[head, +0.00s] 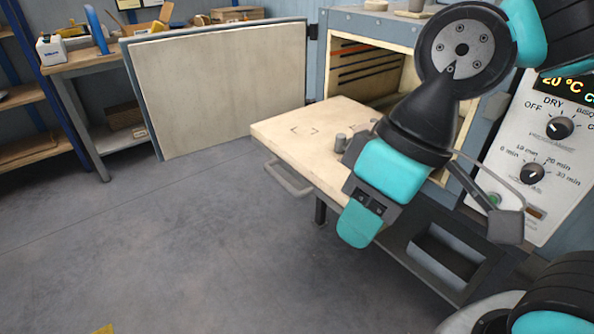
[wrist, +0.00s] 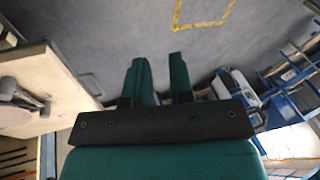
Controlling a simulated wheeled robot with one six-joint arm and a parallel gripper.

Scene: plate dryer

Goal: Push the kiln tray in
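The pale kiln tray (head: 290,135) is slid out of the kiln (head: 395,30) and juts forward from its opening. A grey bar handle (head: 288,180) is on its front edge. In the wrist view the tray (wrist: 50,65) is at the left, with the handle (wrist: 92,84) left of the fingers. My gripper (head: 361,222) is beside the tray's front right part in the head view, apart from the handle. In the wrist view my gripper (wrist: 160,58) is open and empty, with floor showing between the fingers. My arm hides the tray's right side.
The kiln door (head: 225,85) stands open at the left. Small grey pieces (head: 341,143) stand on the tray. The control panel (head: 545,150) is at the right. A workbench (head: 90,58) is at the back left. The floor (head: 190,240) in front is clear.

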